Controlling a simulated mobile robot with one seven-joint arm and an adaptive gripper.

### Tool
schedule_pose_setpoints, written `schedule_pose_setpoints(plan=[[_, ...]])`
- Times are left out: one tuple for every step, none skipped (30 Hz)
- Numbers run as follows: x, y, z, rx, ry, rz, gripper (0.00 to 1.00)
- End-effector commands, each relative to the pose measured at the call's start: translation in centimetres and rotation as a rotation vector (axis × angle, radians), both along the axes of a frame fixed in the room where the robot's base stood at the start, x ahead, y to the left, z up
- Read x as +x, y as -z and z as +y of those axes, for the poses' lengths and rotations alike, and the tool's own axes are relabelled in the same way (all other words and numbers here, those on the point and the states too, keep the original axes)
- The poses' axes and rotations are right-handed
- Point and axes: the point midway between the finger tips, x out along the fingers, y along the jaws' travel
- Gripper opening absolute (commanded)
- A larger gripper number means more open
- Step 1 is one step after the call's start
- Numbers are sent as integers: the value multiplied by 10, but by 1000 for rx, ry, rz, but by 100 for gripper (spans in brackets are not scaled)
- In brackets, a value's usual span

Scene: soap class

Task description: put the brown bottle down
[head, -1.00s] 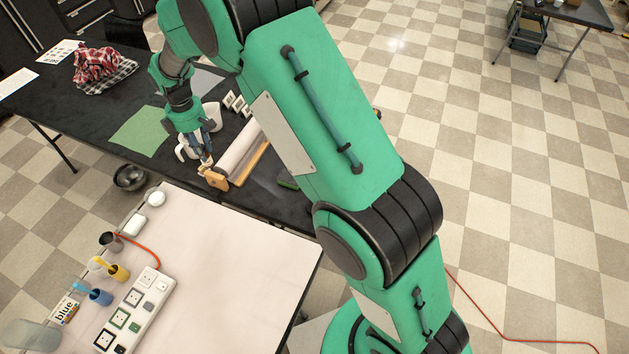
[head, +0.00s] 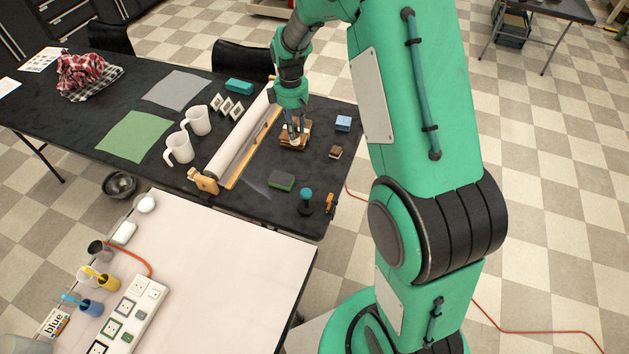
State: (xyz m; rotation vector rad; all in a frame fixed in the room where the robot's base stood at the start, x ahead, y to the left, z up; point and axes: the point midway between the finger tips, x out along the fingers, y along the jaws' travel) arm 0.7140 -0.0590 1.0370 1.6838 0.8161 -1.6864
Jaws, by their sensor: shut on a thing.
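My gripper (head: 296,138) points down over the right part of the black table (head: 240,205), right of the paper roll. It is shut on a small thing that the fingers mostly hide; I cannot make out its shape. A low stack of tan and brown slabs (head: 286,142) is right at the fingertips. I cannot tell whether the held thing touches the stack. I see no thing that is clearly a brown bottle.
The paper roll (head: 235,150) on its wooden holder lies to the left. A blue box (head: 343,123), small brown block (head: 335,152), green sponge (head: 281,180), teal-topped tool (head: 306,198) and orange item (head: 329,203) are nearby. Two white mugs (head: 180,150) stand farther left.

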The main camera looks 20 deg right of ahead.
Motion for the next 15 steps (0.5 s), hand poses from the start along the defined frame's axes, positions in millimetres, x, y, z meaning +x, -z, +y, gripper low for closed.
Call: schedule_pose_setpoints(plan=[[-4, 1, -12, 0, 21, 0, 0], [-7, 1, -17, 0, 32, 0, 0], [-9, 1, -24, 0, 45, 0, 0], [-11, 1, -29, 0, 54, 0, 0], [-14, 1, -34, 1, 64, 0, 0], [-16, 1, -40, 0, 75, -1, 0], [-18, 1, -43, 0, 83, -1, 0], [-20, 2, -48, 0, 91, -1, 0], [-23, 2, -53, 0, 102, -1, 0], [-25, 2, -57, 0, 109, -1, 0], [-26, 2, -60, 0, 116, 0, 0], [-29, 3, -66, 0, 127, 0, 0], [-29, 12, -63, 1, 123, 5, 0], [-29, 17, -62, 1, 122, 5, 0], [-28, 24, -62, 1, 121, 3, 0]])
